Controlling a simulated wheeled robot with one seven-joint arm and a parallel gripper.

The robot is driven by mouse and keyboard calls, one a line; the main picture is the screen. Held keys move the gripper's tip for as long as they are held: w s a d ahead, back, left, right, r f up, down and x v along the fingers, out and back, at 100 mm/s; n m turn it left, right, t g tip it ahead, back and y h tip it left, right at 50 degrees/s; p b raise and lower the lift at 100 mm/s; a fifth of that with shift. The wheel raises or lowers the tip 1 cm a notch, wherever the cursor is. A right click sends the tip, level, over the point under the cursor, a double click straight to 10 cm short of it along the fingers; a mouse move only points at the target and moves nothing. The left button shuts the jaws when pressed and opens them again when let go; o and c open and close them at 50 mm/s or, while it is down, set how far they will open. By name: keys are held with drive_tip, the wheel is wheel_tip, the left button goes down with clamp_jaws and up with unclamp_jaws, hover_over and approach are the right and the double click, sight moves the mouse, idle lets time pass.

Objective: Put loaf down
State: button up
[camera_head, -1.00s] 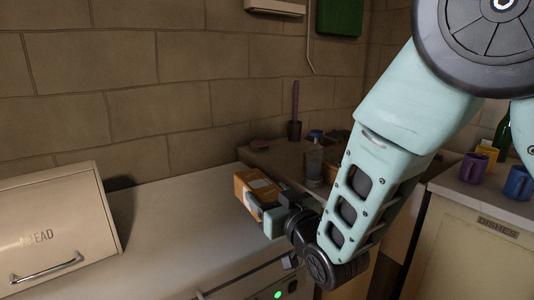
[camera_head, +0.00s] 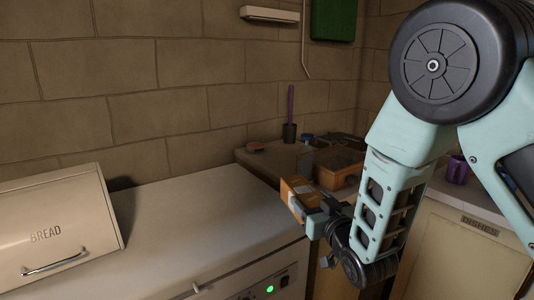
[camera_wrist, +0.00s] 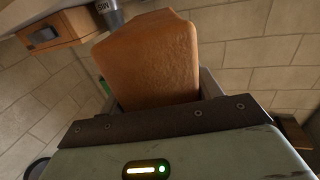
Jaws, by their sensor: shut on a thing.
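The loaf (camera_head: 297,196) is a brown-orange block with pale patches in the head view, at the right edge of the white worktop. In the wrist view the loaf (camera_wrist: 150,62) is a smooth brown block that fills the upper middle, upright between the jaws. My gripper (camera_head: 314,214) is shut on the loaf and holds it from its right side. The jaws also show in the wrist view (camera_wrist: 158,105), one on each side of the loaf. I cannot tell how high the loaf is above any surface.
A cream bin marked BREAD (camera_head: 58,232), lid closed, stands on the left of the white worktop (camera_head: 195,215), whose middle is clear. Behind and right, a darker counter holds a wooden box (camera_head: 340,168) and a purple-handled brush (camera_head: 290,115). A purple mug (camera_head: 457,170) stands far right.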

drive_tip(key=w+d+f+m+h+p, duration=0.1)
drive_tip(key=d+f+m+h+p, duration=0.15)
drive_tip(key=d, duration=0.85)
drive_tip(key=w+d+f+m+h+p, duration=0.1)
drive_tip(key=d+f+h, duration=0.15)
drive_tip(key=d, duration=0.75)
drive_tip(key=s+a+f+m+h, duration=0.1)
drive_tip(key=s+f, duration=0.3)
drive_tip(key=f, duration=0.2)
drive_tip(key=s+a+f+h, duration=0.1)
drive_tip(key=s+f, duration=0.2)
drive_tip(key=f, duration=0.3)
drive_tip(key=s+d+f+y, duration=0.1)
drive_tip(key=s+f, duration=0.3)
drive_tip(key=s, duration=0.5)
drive_tip(key=shift+d+f+n+t+y, duration=0.15)
drive_tip(key=shift+d+n+t+y, duration=0.3)
drive_tip(key=shift+d, duration=0.25)
drive_tip(key=shift+d+h, duration=0.1)
drive_tip(key=shift+h, duration=0.15)
